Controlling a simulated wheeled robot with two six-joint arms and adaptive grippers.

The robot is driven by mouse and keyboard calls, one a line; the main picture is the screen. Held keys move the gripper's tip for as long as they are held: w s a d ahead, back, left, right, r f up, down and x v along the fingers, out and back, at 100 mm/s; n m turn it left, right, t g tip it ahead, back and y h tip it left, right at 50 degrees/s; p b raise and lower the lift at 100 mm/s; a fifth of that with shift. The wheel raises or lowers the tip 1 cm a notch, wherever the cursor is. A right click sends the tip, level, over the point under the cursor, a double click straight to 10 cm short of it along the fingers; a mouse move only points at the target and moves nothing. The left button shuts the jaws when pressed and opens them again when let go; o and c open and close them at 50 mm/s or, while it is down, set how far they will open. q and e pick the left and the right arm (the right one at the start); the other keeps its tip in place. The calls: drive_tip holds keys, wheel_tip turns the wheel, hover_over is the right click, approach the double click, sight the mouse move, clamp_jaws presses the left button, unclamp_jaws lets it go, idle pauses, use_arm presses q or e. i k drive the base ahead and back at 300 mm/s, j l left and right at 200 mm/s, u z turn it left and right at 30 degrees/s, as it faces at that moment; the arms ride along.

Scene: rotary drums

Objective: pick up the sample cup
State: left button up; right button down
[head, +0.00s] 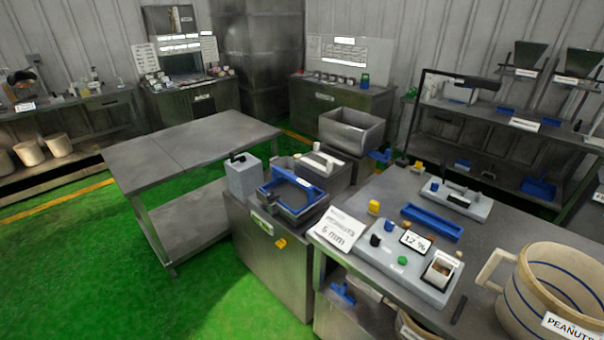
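No thing in the head view is labelled as the sample cup, so I cannot tell for sure which it is. A small pale, square-topped container with brown contents (440,270) sits at the right end of a grey instrument (388,265) on the near right table. A small black round piece (375,240) is at the instrument's left end. A large cream mug (520,290) with blue bands and a "PEANUTS" label stands at the right, cut by the picture edge. Neither of my grippers is in view.
The instrument's display (415,241) reads 12 %. A blue tray (432,222) and a second grey device (456,199) lie behind it. A paper sign (338,231) is at the table's left edge. A bare steel table (190,146) stands farther left, with open green floor (90,265) before it.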

sight(440, 270)
drive_tip(key=z, duration=1.35)
